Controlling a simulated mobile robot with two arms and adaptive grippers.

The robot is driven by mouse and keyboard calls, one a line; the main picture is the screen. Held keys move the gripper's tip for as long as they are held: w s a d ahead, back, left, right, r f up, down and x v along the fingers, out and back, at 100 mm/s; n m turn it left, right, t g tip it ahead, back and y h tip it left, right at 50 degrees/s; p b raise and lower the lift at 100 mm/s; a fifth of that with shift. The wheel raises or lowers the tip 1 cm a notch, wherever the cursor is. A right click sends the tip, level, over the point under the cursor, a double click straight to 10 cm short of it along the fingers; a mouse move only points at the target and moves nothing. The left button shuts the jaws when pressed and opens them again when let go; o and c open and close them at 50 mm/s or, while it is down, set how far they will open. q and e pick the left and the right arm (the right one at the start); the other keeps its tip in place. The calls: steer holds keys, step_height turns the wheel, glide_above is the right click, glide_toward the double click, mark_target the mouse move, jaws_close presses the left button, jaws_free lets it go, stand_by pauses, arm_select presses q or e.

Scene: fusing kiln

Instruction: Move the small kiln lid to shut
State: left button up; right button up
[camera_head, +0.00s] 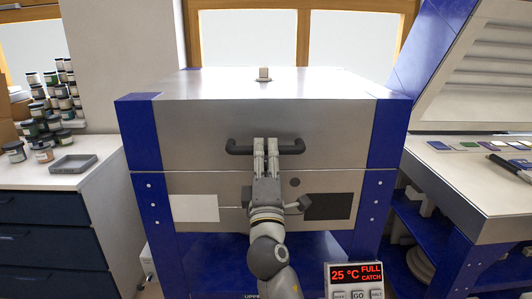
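A box-shaped kiln with blue corners stands in the middle, its steel lid (260,88) lying level over the steel lower body (322,183). A thin seam runs between them and no wide gap shows. A dark bar handle (239,147) is on the lid's front. My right gripper (265,143) points away from me at the middle of this handle. Its two fingers are nearly together and overlap the bar; I cannot tell whether they touch it. My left gripper is not in view. No label shows whether this is the small kiln.
At right, a blue-framed unit has a raised, tilted panel with a ribbed inner face (485,75) over a worktop (460,185) with coloured pieces. A display (355,276) reads 25 °C FULL CATCH. Jars (52,95) and a grey tray (73,164) stand on the left cabinet.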

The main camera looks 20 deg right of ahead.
mark_target(265, 112)
steer(key=shift+o, duration=0.5)
steer(key=shift+w+f, duration=0.1)
steer(key=shift+f, duration=0.1)
steer(key=shift+r, duration=0.25)
steer(key=shift+r, duration=0.2)
step_height(265, 112, up, 9)
steer(key=shift+w+f, duration=0.15)
steer(key=shift+r, duration=0.5)
steer(key=shift+s, duration=0.2)
